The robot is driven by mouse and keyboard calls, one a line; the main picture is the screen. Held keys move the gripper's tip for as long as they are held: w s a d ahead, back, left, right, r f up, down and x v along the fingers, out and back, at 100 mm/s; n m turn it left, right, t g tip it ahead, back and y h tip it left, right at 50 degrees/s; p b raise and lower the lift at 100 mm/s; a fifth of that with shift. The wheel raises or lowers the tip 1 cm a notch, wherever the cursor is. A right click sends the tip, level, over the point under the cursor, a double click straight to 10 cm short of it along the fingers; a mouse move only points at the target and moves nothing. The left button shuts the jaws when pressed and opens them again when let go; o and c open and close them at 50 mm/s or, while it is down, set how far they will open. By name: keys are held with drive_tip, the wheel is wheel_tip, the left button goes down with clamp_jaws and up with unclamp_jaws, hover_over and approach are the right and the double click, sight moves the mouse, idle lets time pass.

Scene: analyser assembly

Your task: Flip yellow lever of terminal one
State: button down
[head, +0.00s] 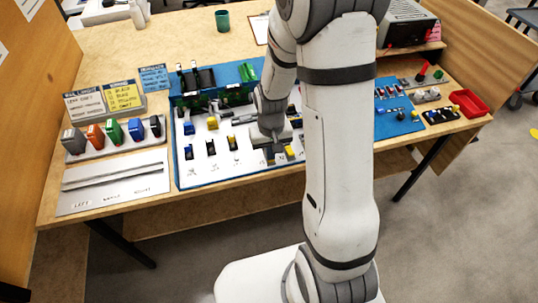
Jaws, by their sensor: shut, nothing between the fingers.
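A white panel (218,172) edged in blue lies on the wooden table and bears several small terminals. A yellow-topped terminal (232,143) stands near its middle and another yellow part (212,123) behind it. A further yellow part (290,153) shows just right of my gripper (276,150). Blue-topped terminals (188,128) stand at the left. My gripper points down over the right part of the panel, shut and empty. I cannot tell whether it touches the yellow part. My arm hides the panel's right side. The terminal labels are too small to read.
Coloured modules (115,132) stand in a rack at the left, behind a grey rail plate (115,180). A blue board (397,118) with small parts and a red tray (470,103) lie at the right. A green cup (222,21) stands at the back, with clear table around it.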

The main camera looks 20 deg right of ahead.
wheel_tip(320, 180, up, 7)
drive_tip(key=p, duration=0.4)
drive_tip(key=shift+p, duration=0.4)
drive_tip(key=s+r+t, duration=0.3)
drive_tip(key=s+r, duration=1.1)
drive_tip(key=r, duration=0.5)
drive_tip(key=shift+s+r, duration=0.15)
